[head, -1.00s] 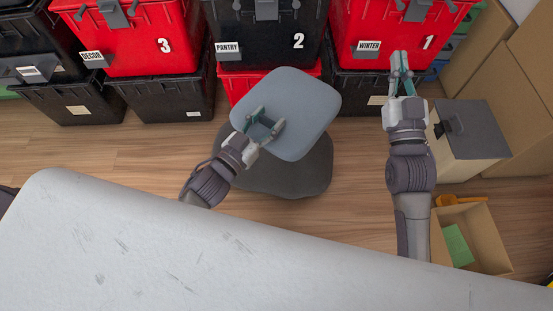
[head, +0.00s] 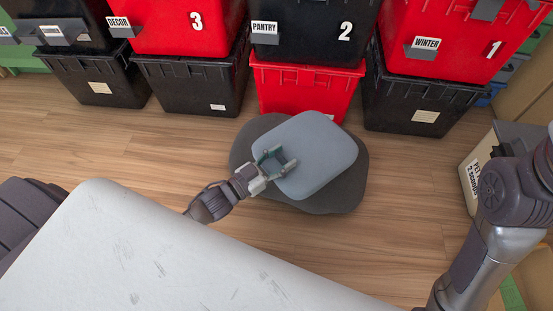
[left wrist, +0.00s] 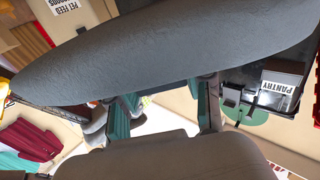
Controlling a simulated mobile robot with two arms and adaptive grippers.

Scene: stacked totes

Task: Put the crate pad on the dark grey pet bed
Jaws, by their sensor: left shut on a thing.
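The crate pad (head: 322,158) is a blue-grey rounded slab in the head view. My left gripper (head: 278,165) is shut on its near-left edge. The dark grey pet bed (head: 340,200) lies on the wooden floor under the pad and shows around it on several sides. The pad is over the bed, and I cannot tell whether they touch. In the left wrist view the pad (left wrist: 160,60) spans the top in front of the left fingers (left wrist: 165,108). My right arm shows at the right, but its gripper is out of frame.
Stacked totes stand behind the bed, with a red one (head: 305,88) close to its far edge. A pet feed box (head: 478,175) stands at the right. A light grey surface (head: 130,250) fills the near left. Floor is clear left of the bed.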

